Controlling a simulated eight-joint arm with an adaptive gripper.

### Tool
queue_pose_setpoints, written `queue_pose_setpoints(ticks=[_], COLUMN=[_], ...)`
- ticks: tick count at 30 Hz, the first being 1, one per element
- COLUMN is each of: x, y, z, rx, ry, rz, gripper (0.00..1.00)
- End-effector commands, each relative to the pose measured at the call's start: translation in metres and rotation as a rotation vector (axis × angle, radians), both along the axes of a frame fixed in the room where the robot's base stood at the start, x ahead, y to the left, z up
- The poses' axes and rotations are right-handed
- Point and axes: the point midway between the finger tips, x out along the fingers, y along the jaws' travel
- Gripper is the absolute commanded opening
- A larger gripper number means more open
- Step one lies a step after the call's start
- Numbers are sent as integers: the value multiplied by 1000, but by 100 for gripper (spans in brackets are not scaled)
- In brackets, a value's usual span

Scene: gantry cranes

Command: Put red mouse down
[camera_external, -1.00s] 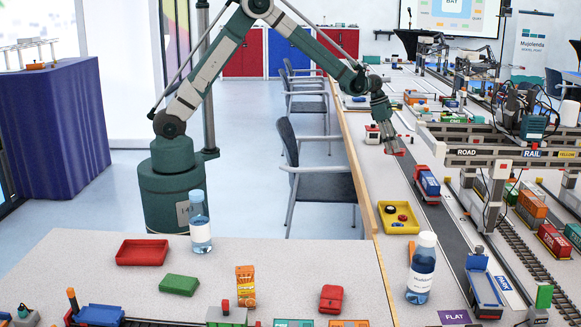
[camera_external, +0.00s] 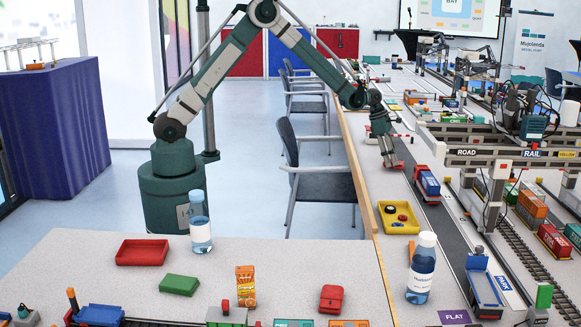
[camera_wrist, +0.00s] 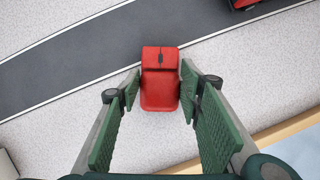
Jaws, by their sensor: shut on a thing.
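The red mouse (camera_wrist: 160,92) is between the two green finger pads in the wrist view, its buttons and dark wheel pointing away from my palm. My gripper (camera_wrist: 160,84) is shut on its sides. In the external view my gripper (camera_external: 390,160) points down over the long grey table (camera_external: 372,190), with the red mouse (camera_external: 393,166) at its tips, left of the dark road. The mouse is close to the tabletop; I cannot tell whether it touches.
A red and blue truck (camera_external: 428,186) stands on the road just right of my gripper. A yellow tray (camera_external: 385,226) with small parts lies nearer the camera. The table's wooden edge (camera_external: 352,160) runs along the left. Grey tabletop around the mouse is clear.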

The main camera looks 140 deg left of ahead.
Motion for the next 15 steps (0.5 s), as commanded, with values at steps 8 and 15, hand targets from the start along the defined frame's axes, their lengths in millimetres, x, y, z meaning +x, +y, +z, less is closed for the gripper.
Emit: queue_pose_setpoints(ticks=[8,15], x=[0,0], y=[0,0], z=[-9,-11], rx=[0,0], ry=[0,0], rz=[0,0], gripper=[23,23])
